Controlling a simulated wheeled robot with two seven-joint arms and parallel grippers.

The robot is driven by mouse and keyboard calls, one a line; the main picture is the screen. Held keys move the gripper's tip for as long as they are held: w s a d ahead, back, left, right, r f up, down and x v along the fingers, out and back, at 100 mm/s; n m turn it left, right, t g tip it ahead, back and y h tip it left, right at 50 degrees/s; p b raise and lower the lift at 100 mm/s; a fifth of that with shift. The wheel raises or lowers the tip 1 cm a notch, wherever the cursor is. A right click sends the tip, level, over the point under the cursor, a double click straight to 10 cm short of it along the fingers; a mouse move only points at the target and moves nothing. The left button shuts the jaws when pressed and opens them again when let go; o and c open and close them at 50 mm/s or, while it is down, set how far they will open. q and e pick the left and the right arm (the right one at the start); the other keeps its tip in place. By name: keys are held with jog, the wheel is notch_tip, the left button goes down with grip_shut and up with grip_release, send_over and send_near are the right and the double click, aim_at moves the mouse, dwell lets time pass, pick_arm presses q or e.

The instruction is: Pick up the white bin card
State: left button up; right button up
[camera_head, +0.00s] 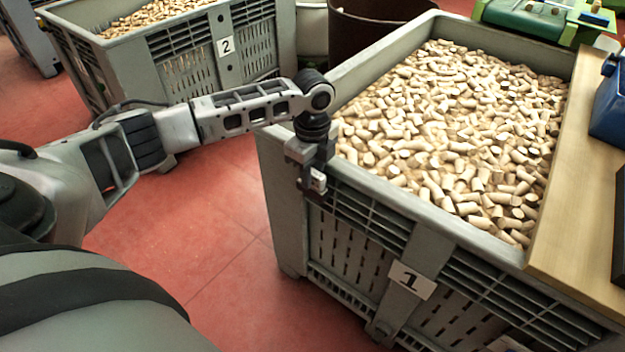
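A white card marked "1" (412,280) is on the outer side of the near grey bin (440,230), below its rim. A second white card marked "2" (225,46) is on the far grey bin (168,60). Part of another white piece (508,344) shows at the bottom edge. My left gripper (317,190) points down at the near bin's rim, left of and above the "1" card and apart from it. Its fingers are small and dark against the bin, so I cannot tell whether they are open. A small pale patch shows at the fingers. My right gripper is out of view.
The near bin is full of cork stoppers (450,130). A wooden board (570,190) lies along its right side, with a blue object (609,105) on it. A brown drum (365,35) and a green object (530,20) stand behind. Red floor (190,230) is clear at left.

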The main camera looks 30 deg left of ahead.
pick_arm(q)
grip_shut()
jog(key=shift+r, duration=0.15)
